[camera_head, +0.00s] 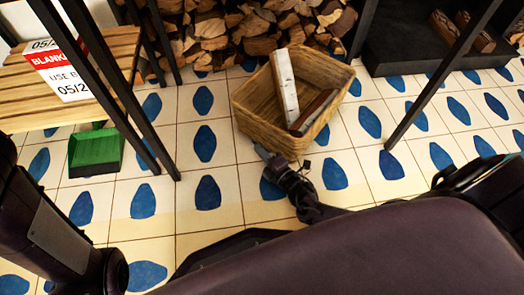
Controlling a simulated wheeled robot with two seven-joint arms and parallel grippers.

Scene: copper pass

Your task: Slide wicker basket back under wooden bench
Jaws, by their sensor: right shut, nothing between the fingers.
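The wicker basket (250,117) stands on the tiled floor in the upper middle of the head view. A pale birch log and a darker brown piece of wood lie in it. My right gripper (262,152) is shut and empty, its tip close to the basket's near wall at the lower left; I cannot tell whether it touches. A slatted wooden surface (110,52) on dark legs at the left may be the wooden bench; only part of it shows. My left arm shows at the left edge, but its gripper is out of view.
A pile of split firewood (215,35) lies behind the basket. Thin dark posts stand on both sides. A dark tray (400,55) with wood is at the upper right.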

